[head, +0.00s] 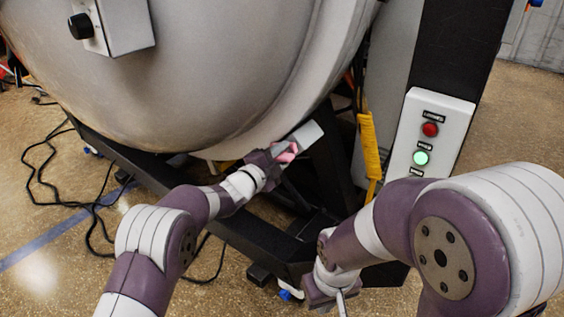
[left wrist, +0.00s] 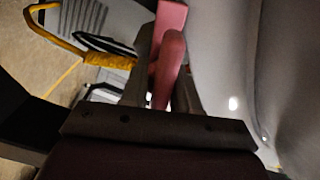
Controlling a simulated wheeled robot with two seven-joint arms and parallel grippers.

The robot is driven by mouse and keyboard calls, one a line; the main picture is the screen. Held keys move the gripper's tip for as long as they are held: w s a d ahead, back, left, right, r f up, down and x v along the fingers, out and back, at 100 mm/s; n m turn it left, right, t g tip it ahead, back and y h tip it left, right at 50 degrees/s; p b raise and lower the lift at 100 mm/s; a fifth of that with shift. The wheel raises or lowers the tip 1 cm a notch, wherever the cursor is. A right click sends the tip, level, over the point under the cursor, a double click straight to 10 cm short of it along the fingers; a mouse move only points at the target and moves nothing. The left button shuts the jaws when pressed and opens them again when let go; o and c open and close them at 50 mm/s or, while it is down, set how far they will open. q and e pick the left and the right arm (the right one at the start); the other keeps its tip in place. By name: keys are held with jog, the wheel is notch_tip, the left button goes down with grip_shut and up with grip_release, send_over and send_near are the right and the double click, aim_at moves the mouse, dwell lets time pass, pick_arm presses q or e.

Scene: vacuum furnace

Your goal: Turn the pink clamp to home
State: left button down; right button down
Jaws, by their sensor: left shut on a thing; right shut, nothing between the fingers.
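The pink clamp (head: 286,152) sits at the lower right rim of the big grey furnace door (head: 200,90). In the head view my left gripper (head: 280,156) is at the clamp and covers part of it. In the left wrist view the pink clamp (left wrist: 171,62) stands between the two fingers of my left gripper (left wrist: 170,85), which is shut on it. A flat light grey piece (head: 306,136) lies just beyond the clamp. My right gripper (head: 330,300) is low at the bottom of the head view, away from the clamp, shut and empty; its tips are partly cut off.
A yellow-wrapped handle or cable (head: 368,150) hangs right of the clamp. A white panel (head: 432,135) with red and green buttons stands farther right. A black frame (head: 250,235) runs below the door. Black cables (head: 95,205) lie on the floor at left.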

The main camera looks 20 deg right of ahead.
pick_arm(q)
jog(key=m+b, duration=0.5)
jog(key=f+m+b, duration=0.1)
jog(key=m+b, duration=0.5)
jog(key=shift+r, duration=0.1)
jog(key=shift+m+b, duration=0.3)
jog(key=shift+m, duration=0.3)
jog(key=shift+r, duration=0.1)
jog(key=c, duration=1.1)
grip_release()
jog(key=p+v, duration=0.2)
jog(key=v, duration=1)
jog(key=shift+s+a+p, duration=0.25)
jog(key=shift+a+p, duration=0.05)
jog(key=shift+a, duration=0.05)
